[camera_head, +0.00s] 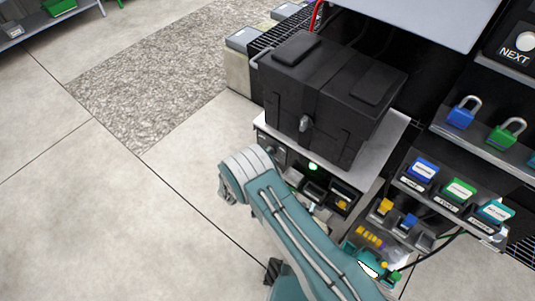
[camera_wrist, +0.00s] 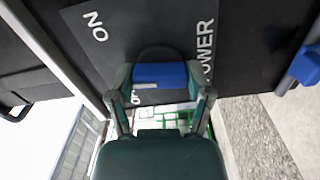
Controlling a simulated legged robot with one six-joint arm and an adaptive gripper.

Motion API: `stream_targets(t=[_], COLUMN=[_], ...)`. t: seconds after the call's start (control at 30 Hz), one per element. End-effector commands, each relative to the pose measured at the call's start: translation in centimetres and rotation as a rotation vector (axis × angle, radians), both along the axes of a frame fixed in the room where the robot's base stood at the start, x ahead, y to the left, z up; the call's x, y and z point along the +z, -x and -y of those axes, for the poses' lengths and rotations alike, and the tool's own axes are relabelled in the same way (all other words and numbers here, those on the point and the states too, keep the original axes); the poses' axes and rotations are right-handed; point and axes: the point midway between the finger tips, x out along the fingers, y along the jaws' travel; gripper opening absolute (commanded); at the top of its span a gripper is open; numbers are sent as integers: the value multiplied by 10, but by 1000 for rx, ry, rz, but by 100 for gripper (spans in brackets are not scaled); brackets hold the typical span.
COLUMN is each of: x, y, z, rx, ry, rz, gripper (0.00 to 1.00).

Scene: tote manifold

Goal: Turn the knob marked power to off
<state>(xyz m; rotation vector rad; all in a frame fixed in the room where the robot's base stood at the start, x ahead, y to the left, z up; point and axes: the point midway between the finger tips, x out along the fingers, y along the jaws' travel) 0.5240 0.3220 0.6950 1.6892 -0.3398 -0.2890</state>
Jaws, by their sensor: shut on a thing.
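The power knob (camera_wrist: 160,75) is a blue bar handle on a black panel, seen in the wrist view. My gripper (camera_wrist: 160,84) is shut on it, one finger at each end of the bar. The word POWER (camera_wrist: 203,52) runs up the panel to the right of the knob. Another marking beneath the knob is mostly covered by my left finger. The knob's pointing direction is hard to tell. In the head view my arm hides the knob and fingertips.
Another blue knob (camera_wrist: 304,66) is at the right of the wrist view. In the head view a black tote (camera_head: 330,90) stands on the cabinet, above a lit green lamp (camera_head: 313,166). Padlocks (camera_head: 463,112) and tagged holders stand to the right. Floor at left is clear.

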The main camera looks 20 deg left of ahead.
Motion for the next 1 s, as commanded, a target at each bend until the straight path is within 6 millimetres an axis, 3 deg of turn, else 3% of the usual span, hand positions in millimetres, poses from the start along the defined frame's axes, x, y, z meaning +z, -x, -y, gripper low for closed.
stream_targets(t=[0.6, 1.0], x=[-4, -4], y=[0, 1], z=[0, 0], rx=[5, 6], ry=[534, 787], rz=[-230, -334], gripper=[18, 18])
